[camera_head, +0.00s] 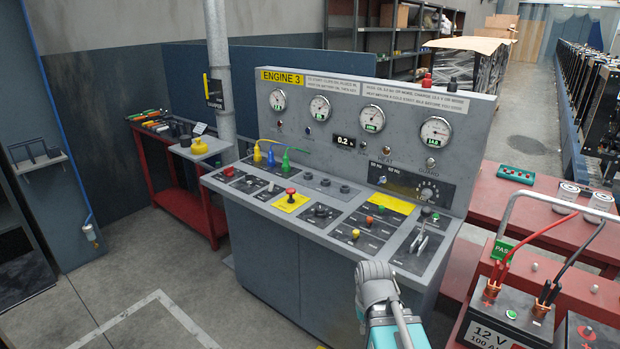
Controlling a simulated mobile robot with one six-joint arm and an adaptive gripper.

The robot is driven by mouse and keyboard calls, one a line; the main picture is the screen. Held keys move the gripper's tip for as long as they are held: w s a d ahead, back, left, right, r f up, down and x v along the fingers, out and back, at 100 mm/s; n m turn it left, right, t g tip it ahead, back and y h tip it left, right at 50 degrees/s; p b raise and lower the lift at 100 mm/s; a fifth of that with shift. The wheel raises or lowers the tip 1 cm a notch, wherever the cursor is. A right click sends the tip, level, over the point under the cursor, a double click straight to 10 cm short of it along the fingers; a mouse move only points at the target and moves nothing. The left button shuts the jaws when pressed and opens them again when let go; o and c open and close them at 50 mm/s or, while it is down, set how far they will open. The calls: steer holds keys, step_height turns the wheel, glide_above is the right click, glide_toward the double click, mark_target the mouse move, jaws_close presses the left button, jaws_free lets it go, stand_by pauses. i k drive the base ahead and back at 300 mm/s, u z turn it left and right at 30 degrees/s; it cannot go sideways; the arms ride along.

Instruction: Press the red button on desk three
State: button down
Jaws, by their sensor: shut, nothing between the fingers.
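Desk three (262,250) is a grey console in the middle of the view, with a yellow "ENGINE 3" label on its upright panel. A red mushroom button (291,191) stands on a yellow plate on the sloping top, left of centre. A smaller red knob (228,171) sits near the top's left end. My gripper (368,268) shows as a grey end at the desk's front edge, lower right of the mushroom button and apart from it. It is shut and empty; its fingertips are hard to make out.
Gauges and switches line the console; two levers (419,240) stand at its right. A red bench (471,275) at right holds a battery (510,322) with cables. A red tool table (187,207) and pole (219,70) stand left. The floor in front of the desk's left is clear.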

mark_target(289, 191)
steer(key=z, duration=0.05)
steer(key=i, duration=1.35)
steer(key=u, duration=0.5)
